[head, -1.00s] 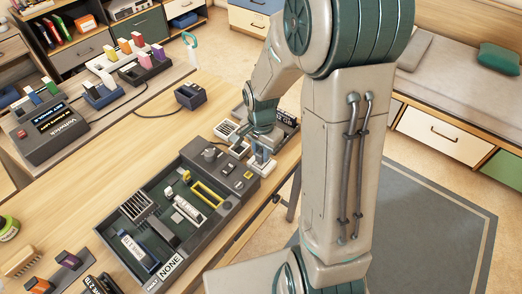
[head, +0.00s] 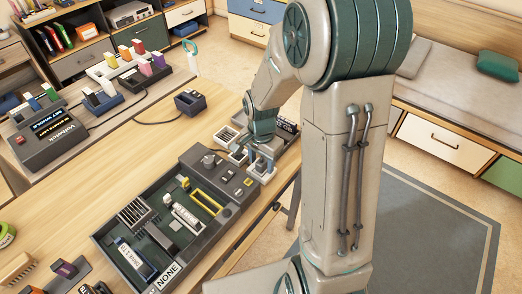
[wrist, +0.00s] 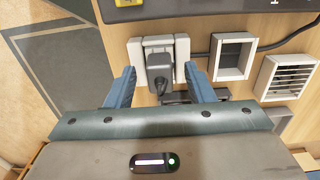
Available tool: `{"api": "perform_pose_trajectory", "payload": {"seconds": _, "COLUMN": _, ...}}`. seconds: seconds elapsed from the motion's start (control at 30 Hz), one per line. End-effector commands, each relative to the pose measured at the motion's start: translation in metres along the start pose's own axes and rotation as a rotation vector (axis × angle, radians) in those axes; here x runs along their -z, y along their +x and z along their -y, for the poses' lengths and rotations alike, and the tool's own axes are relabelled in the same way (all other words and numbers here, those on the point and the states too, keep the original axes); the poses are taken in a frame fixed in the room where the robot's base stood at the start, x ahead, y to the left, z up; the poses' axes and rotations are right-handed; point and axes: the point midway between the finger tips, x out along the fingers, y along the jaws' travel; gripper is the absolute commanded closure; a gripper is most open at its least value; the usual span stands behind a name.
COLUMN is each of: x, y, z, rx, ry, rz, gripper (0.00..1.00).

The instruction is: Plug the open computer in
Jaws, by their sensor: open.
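The open computer (head: 110,232) is a dark, lidless case with a green board and loose parts, on the wooden desk in the head view. A white socket block (wrist: 182,50) is by its far right corner. I cannot tell how deep the plug sits. My gripper (wrist: 162,84) is open, its blue fingers on either side of the plug with gaps showing. In the head view my gripper (head: 252,157) is low over the block, partly hiding it.
Two white-framed openings, one square (wrist: 233,55) and one slatted (wrist: 287,77), lie right of the plug. A small dark box (head: 190,102) on a cable stands behind. A grey console (head: 50,135) and colored blocks fill the back left. The middle of the desk is bare.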

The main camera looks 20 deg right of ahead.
Motion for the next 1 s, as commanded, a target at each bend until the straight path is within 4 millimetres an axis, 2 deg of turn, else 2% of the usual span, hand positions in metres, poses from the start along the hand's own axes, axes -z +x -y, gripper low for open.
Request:
{"api": "perform_pose_trajectory", "payload": {"seconds": 0.17, "x": 0.001, "y": -0.029, "z": 0.001, "rx": 0.006, "ry": 0.001, "rz": -0.005, "gripper": 0.52}}
{"api": "perform_pose_trajectory", "payload": {"seconds": 0.4, "x": 0.000, "y": -0.085, "z": 0.000, "rx": 0.006, "ry": 0.001, "rz": -0.005, "gripper": 0.52}}
{"api": "perform_pose_trajectory", "payload": {"seconds": 0.6, "x": 0.000, "y": -0.119, "z": 0.000, "rx": 0.004, "ry": 0.000, "rz": -0.003, "gripper": 0.52}}
{"api": "perform_pose_trajectory", "payload": {"seconds": 0.8, "x": -0.001, "y": -0.134, "z": 0.000, "rx": 0.002, "ry": 0.000, "rz": -0.001, "gripper": 0.52}}
{"api": "perform_pose_trajectory", "payload": {"seconds": 1.0, "x": -0.001, "y": -0.135, "z": -0.001, "rx": 0.001, "ry": 0.000, "rz": 0.000, "gripper": 0.52}}
